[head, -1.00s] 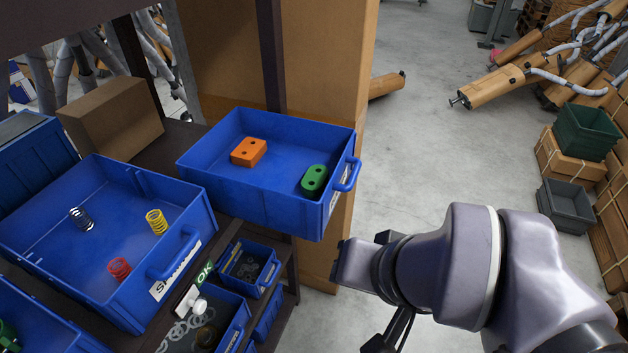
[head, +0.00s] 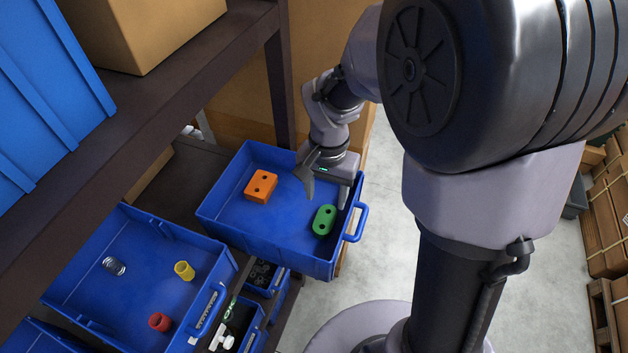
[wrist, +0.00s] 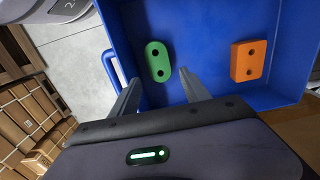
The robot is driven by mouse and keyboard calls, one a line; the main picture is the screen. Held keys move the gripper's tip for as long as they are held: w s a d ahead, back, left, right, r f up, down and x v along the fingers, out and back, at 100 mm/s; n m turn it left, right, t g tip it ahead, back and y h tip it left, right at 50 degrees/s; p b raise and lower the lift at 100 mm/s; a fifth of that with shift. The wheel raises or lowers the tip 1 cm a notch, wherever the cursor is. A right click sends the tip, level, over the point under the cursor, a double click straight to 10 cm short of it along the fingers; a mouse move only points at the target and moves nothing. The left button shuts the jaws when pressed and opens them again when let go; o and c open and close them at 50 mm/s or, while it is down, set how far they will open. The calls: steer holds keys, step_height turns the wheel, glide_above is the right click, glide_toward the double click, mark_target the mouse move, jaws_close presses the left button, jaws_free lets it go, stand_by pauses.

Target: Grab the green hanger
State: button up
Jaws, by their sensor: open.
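The green hanger (head: 324,221) is a rounded block with two dark holes. It lies in the blue bin (head: 222,213), near the handle side. It also shows in the wrist view (wrist: 157,61), ahead of the fingertips and roughly between their lines. My gripper (head: 327,192) is open and empty, above the bin. In the wrist view its two fingers (wrist: 158,84) are spread apart, and I see no contact with the green hanger. An orange block (head: 261,186) with two holes lies in the same bin, toward the other side.
A lower blue bin (head: 75,262) at left holds a grey spring (head: 114,266), a yellow spring (head: 184,271) and a red spring (head: 159,321). A dark shelf post (head: 280,92) stands behind the bin. Cardboard boxes stand on the shelf above and behind.

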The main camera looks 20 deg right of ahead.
mark_target(325, 219)
step_height(325, 219, down, 3)
steer(key=f+b, duration=0.1)
steer(key=f, duration=0.4)
steer(key=shift+s+f, duration=0.2)
steer(key=shift+r, duration=0.1)
steer(key=c, duration=1.2)
